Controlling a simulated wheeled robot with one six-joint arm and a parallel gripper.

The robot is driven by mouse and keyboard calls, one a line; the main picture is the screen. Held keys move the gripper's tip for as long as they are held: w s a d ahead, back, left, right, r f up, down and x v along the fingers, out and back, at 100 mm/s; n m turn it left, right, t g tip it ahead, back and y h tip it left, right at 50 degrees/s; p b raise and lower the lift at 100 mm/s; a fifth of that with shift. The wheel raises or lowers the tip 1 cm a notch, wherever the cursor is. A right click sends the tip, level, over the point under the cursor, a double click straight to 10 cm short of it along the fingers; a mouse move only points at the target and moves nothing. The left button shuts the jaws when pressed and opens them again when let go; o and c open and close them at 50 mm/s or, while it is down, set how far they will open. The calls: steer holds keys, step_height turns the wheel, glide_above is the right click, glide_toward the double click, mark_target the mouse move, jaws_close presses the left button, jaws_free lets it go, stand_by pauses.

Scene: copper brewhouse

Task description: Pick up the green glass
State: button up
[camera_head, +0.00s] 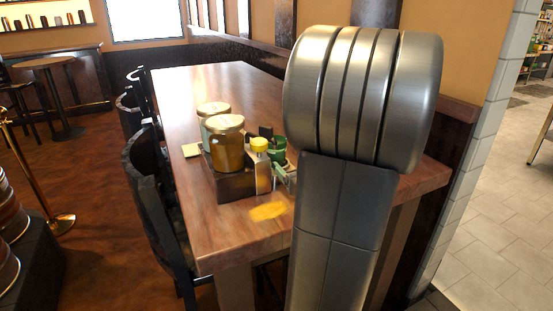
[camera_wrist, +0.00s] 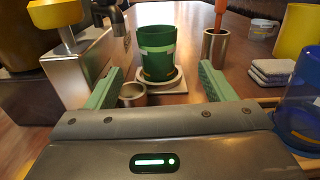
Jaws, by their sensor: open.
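In the head view the green glass (camera_head: 277,149) shows partly, just left of my arm. My gripper (camera_wrist: 160,84) is open and empty, with its two green fingers apart to the left and right. The glass stands beyond the fingertips, roughly centred in the gap. A small metal cup (camera_wrist: 132,95) sits close to the left finger, in front of the glass. In the head view my arm hides much of the right side of the table.
In the wrist view a metal cup (camera_wrist: 215,46), stacked grey cloths (camera_wrist: 273,70) and a blue clear vessel (camera_wrist: 299,110) are at right. The table's (camera_head: 208,83) far part is clear.

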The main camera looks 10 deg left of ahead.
mark_target(281, 153)
steer(key=x, duration=0.2)
steer(key=shift+w+a, duration=0.15)
steer(key=shift+w, duration=0.05)
steer(key=x, duration=0.1)
steer(key=b+x, duration=0.2)
steer(key=x, duration=0.1)
steer(key=shift+a+f, duration=0.25)
steer(key=shift+f, duration=0.05)
steer(key=shift+w+a+r, duration=0.1)
steer(key=shift+w+a, duration=0.15)
steer(key=shift+w, duration=0.15)
steer(key=c, duration=1.3)
steer(key=shift+r, duration=0.1)
